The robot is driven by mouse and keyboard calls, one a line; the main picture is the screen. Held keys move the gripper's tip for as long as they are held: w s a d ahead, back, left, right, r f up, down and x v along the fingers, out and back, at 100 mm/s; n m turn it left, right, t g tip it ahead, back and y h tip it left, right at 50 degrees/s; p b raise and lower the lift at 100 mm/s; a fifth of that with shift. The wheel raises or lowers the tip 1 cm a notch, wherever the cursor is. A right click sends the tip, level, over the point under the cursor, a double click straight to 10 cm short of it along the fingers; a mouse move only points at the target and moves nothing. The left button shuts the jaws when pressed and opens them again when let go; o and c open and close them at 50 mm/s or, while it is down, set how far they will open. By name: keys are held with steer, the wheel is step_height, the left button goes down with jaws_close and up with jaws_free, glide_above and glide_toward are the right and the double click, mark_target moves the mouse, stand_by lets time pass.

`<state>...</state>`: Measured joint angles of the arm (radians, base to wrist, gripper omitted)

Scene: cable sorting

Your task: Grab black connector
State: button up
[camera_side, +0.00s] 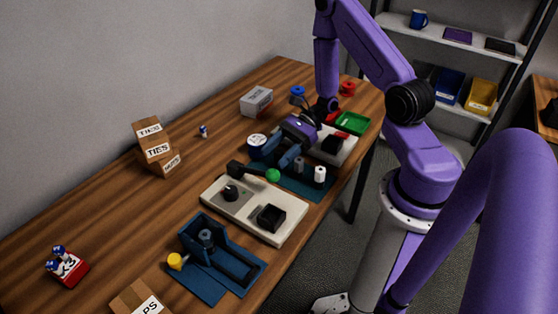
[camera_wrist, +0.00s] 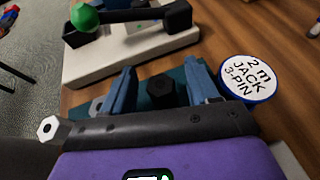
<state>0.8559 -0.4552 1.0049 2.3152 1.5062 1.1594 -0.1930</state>
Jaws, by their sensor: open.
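A black hexagonal connector (camera_wrist: 160,88) stands on a teal mat (camera_wrist: 186,72), between the two blue fingers of my gripper (camera_wrist: 161,70) in the wrist view. The fingers are open, with a gap on each side of the connector. I cannot tell how far the tips reach down beside it. In the side view my gripper (camera_side: 274,158) is low over the mat (camera_side: 309,188), and I cannot make out the black connector there. A white hexagonal connector (camera_wrist: 48,128) is just left of the gripper; white pieces (camera_side: 320,174) also show in the side view.
A round label reading "2 m JACK 3-PIN" (camera_wrist: 248,80) lies to the right in the wrist view. A blue fixture (camera_side: 218,244) and cardboard boxes (camera_side: 154,145) stand elsewhere.

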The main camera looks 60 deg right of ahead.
steer(key=c, duration=1.1)
steer(key=shift+r, duration=0.1)
